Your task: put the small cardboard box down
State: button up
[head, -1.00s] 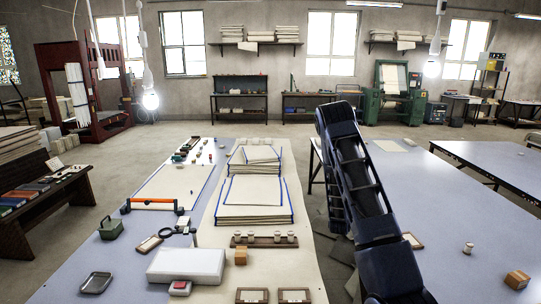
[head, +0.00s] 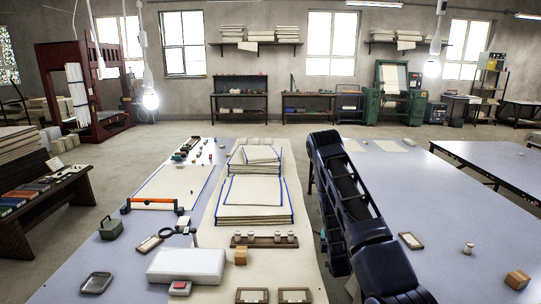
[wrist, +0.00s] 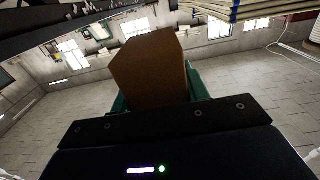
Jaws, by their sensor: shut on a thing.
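A small cardboard box (wrist: 150,68), plain brown, fills the middle of the wrist view. My gripper (wrist: 158,95) is shut on it, with green fingers showing at its two sides. The box is held in the air, with open floor and the far wall behind it.
The left table (head: 120,262) carries cloth stacks (head: 255,198), a white case (head: 187,265) and another small box (head: 240,256). The right table (head: 455,220) is mostly clear, with a box (head: 517,281), a spool (head: 468,248) and a frame (head: 411,241).

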jog(key=shift+s+f, duration=0.5)
jog(key=shift+f, duration=0.05)
jog(key=w+d+r+m+g+h, duration=0.4)
jog(key=d+r+m+g+h, duration=0.3)
jog(key=d, duration=0.6)
jog(key=w+d+r+m+g+h, duration=0.5)
jog(key=d+r+m+g+h, duration=0.3)
jog(key=d+r, duration=0.4)
jog(key=shift+d+r+m+h, duration=0.2)
jog(key=shift+d+m+h, duration=0.5)
jog(key=shift+h, duration=0.7)
jog(key=shift+w, duration=0.1)
notch_tip(320, 180, down, 20)
jog(key=shift+r, duration=0.2)
jog(key=shift+f, duration=0.25)
jog(key=o, duration=1.1)
